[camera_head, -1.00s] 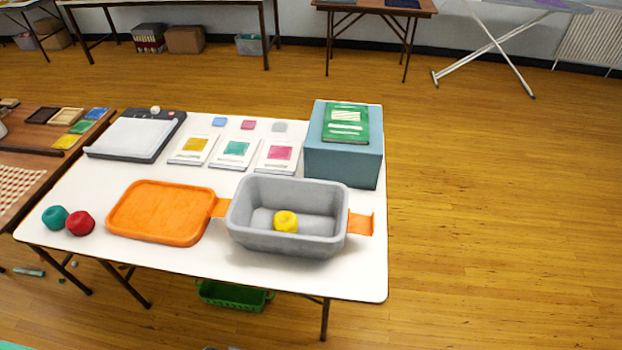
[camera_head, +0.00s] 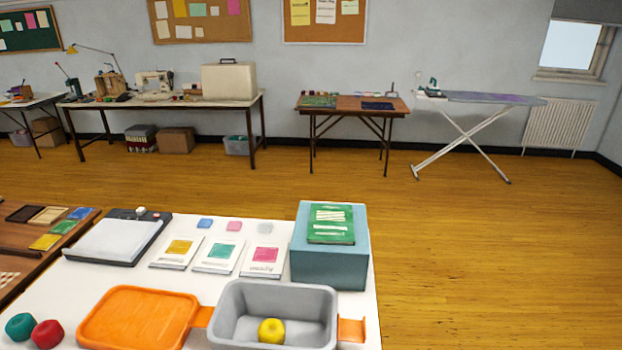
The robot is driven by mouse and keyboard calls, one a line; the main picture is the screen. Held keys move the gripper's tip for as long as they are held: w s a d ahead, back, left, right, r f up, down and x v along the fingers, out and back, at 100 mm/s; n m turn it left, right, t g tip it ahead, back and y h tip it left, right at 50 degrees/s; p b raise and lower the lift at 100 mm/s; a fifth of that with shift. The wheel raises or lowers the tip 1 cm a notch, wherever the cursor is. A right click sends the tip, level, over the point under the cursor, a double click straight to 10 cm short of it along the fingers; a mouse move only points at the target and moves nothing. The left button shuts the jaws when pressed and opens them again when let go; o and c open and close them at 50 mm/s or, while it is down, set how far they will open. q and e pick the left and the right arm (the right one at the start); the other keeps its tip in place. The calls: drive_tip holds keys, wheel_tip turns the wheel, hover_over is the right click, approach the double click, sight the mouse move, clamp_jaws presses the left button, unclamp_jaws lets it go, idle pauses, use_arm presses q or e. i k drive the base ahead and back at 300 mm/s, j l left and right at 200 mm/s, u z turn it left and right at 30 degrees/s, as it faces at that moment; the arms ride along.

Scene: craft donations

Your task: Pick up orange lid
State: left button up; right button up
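The orange lid (camera_head: 137,319) lies flat on the white table, at the left of a grey open bin (camera_head: 228,301). An orange tab (camera_head: 203,317) sits between the lid and the bin, and another orange tab (camera_head: 351,330) sticks out at the bin's right side. A yellow ball-shaped item (camera_head: 271,331) lies inside the bin. The lower edges of the lid and bin are near or past the bottom of the picture. Neither of my grippers shows in the head view.
A teal ball (camera_head: 20,327) and a red ball (camera_head: 47,334) lie left of the lid. Behind stand a paper trimmer (camera_head: 115,240), several cards and a teal box (camera_head: 328,266) bearing a green book (camera_head: 331,224). Open wooden floor (camera_head: 470,270) lies to the right.

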sight(126, 317)
drive_tip(key=u, duration=1.3)
